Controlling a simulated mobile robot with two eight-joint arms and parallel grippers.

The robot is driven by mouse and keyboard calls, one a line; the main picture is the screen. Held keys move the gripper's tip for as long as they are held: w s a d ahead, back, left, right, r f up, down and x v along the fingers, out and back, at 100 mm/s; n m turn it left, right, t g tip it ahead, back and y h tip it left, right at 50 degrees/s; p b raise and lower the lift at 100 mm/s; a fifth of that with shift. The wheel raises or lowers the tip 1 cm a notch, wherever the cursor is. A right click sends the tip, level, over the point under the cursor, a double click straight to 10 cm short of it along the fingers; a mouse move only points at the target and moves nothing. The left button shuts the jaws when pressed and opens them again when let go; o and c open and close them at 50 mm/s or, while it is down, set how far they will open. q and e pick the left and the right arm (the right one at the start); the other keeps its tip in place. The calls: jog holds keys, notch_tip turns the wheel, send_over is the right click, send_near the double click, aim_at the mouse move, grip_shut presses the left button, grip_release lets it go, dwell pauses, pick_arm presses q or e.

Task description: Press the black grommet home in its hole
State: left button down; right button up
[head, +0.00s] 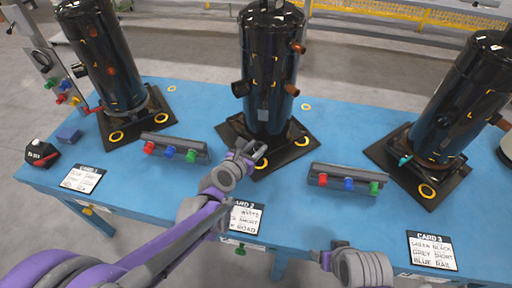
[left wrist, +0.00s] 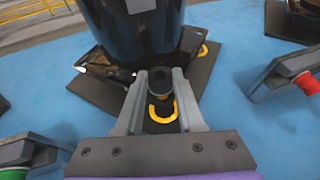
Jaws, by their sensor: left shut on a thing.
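My left gripper (head: 250,152) is over the front of the middle compressor's black base plate (head: 288,152). In the left wrist view the left gripper (left wrist: 161,82) is shut on a small dark round piece, which looks like the black grommet (left wrist: 161,78). A yellow ring (left wrist: 154,112) on the plate shows just below and behind it, partly covered by the fingers. I cannot tell whether the grommet touches the plate. The middle compressor (head: 268,60) stands upright behind the gripper. My right gripper (head: 325,257) is low at the front edge; its jaws are not clear.
Black compressors stand at left (head: 100,60) and right (head: 458,105) on their own plates. Racks with red, blue and green pieces sit left (head: 175,148) and right (head: 345,180) of the gripper. Printed cards lie along the front of the blue table (head: 310,225). Bare blue surface lies between them.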

pick_arm(q)
jog(key=shift+f+b, duration=0.8)
jog(key=shift+f, duration=0.35)
jog(key=shift+c, duration=2.2)
grip_release()
jog(key=p+v, duration=0.2)
jog(key=v, duration=0.9)
